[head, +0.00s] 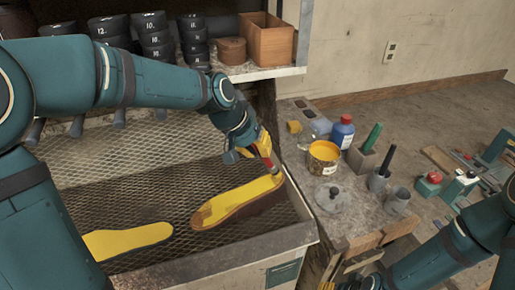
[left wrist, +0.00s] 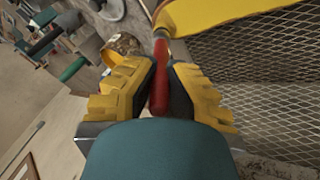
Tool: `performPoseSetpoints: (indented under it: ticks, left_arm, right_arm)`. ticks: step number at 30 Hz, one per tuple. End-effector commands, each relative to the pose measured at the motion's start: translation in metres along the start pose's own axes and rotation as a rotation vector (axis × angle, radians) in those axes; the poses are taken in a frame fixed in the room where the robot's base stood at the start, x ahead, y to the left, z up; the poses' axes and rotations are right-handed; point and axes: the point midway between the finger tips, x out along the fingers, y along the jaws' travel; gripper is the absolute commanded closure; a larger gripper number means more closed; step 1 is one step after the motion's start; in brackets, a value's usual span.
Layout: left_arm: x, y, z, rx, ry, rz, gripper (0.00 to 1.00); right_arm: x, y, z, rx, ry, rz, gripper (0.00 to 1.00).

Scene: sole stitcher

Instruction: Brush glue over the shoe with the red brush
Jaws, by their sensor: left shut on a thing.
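My left gripper (head: 262,150) is shut on the red brush (head: 268,163). In the left wrist view the fingers (left wrist: 165,85) clamp the red handle (left wrist: 159,75) from both sides. The brush points down at the far right end of a shoe sole (head: 240,201), and its tip seems to touch or nearly touch it. The sole is mostly yellow on top, with a brown patch at its near left end. It lies on the mesh rack. The sole also shows in the left wrist view (left wrist: 215,12). Only my right arm shows at lower right; its fingers are out of sight.
A second yellow sole (head: 128,241) lies at left on the mesh (head: 120,190). On the right bench stand an open yellow glue pot (head: 323,160), a blue bottle (head: 342,132), a green-handled tool (head: 372,138), grey cups and a glass lid (head: 331,198).

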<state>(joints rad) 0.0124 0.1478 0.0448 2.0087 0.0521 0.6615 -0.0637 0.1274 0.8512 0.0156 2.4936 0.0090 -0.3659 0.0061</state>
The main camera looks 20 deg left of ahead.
Motion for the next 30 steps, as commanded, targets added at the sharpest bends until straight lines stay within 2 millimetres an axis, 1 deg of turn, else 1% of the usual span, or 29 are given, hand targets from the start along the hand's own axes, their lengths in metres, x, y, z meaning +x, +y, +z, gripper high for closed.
performPoseSetpoints:
  ticks: [15, 22, 30]
  left_arm:
    - [0.0040, 0.0003, 0.0017, 0.000, 0.000, 0.000, 1.00]
    - [0.0022, 0.0029, 0.0077, 0.001, -0.001, 0.000, 1.00]
    - [0.0051, -0.0064, 0.0002, 0.000, -0.002, 0.000, 1.00]
  right_arm:
    - [0.0031, 0.0011, 0.0003, 0.000, 0.000, 0.000, 0.50]
    - [0.0039, 0.0015, 0.0004, 0.000, 0.000, 0.000, 0.50]
    - [0.0056, 0.0021, 0.0006, 0.000, 0.000, 0.000, 0.50]
